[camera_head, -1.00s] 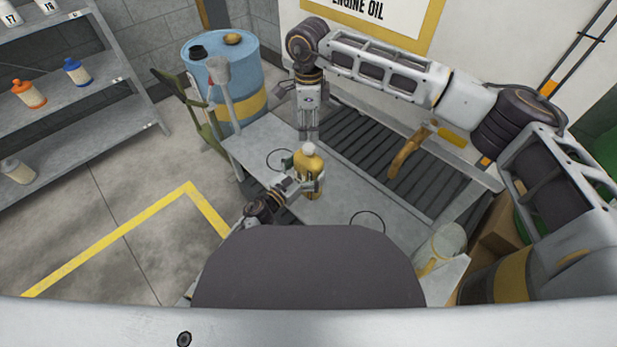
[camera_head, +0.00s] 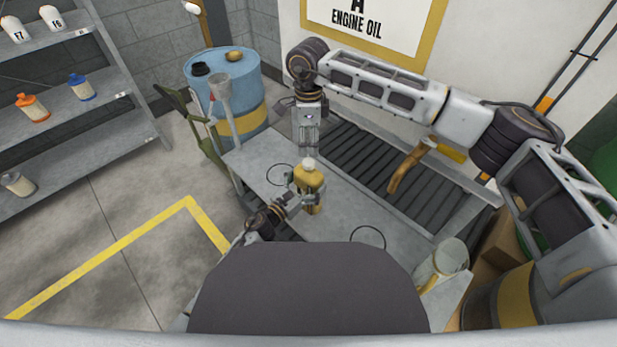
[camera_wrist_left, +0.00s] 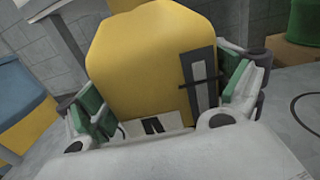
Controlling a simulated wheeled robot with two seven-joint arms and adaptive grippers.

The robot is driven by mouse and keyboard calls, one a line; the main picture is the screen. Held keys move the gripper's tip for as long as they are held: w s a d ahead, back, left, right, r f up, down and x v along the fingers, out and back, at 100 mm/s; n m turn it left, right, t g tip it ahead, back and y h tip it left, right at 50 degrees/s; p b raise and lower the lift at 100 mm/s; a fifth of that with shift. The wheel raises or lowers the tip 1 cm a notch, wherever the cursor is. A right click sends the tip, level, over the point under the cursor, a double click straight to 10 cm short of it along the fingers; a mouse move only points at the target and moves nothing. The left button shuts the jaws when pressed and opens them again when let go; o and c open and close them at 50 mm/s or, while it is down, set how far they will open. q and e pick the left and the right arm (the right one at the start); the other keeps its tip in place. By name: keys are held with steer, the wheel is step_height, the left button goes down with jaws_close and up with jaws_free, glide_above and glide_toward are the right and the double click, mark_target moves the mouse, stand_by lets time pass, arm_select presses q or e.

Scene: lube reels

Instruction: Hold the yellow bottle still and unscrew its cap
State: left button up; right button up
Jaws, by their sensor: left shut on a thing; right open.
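The yellow bottle (camera_head: 309,179) with a white cap (camera_head: 309,163) stands upright over the grey bench (camera_head: 345,210). My left gripper (camera_head: 306,200) is shut on the bottle's body from the front. In the left wrist view the yellow body (camera_wrist_left: 150,65) sits between the green pads of my left gripper (camera_wrist_left: 165,105); the cap is out of that view. My right gripper (camera_head: 308,143) points down just above and behind the cap, open and empty. A small gap seems to show between its fingertips and the cap, but the exact distance is hard to tell.
A blue drum (camera_head: 243,85) stands behind the bench's left end. A clear jug (camera_head: 445,262) is at the bench's right end. Two dark rings (camera_head: 367,238) mark the bench top. A dark slatted grate (camera_head: 370,160) and a yellow-handled tool (camera_head: 408,165) lie behind.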

steer(key=shift+s+a+f, duration=0.15)
steer(key=shift+s+f, duration=0.15)
steer(key=shift+f, duration=0.15)
steer(key=shift+s+a+f, duration=0.1)
steer(key=shift+s+a, duration=0.05)
steer(key=shift+a, duration=0.1)
steer(key=m, duration=0.2)
steer(key=shift+r+m, duration=0.25)
steer(key=shift+m, duration=0.15)
steer(key=m, duration=0.3)
steer(key=shift+w+r+m, duration=0.2)
steer(key=shift+w+m, duration=0.1)
steer(key=shift+m, duration=0.1)
steer(key=m, duration=0.6)
steer(key=shift+w+d+r+m, duration=0.15)
steer(key=shift+r+m, duration=0.05)
steer(key=shift+m, duration=0.2)
steer(key=m, duration=0.6)
steer(key=shift+d+m, duration=0.2)
steer(key=shift+m, duration=0.2)
steer(key=m, duration=0.6)
steer(key=shift+m, duration=0.4)
steer(key=shift+f, duration=0.15)
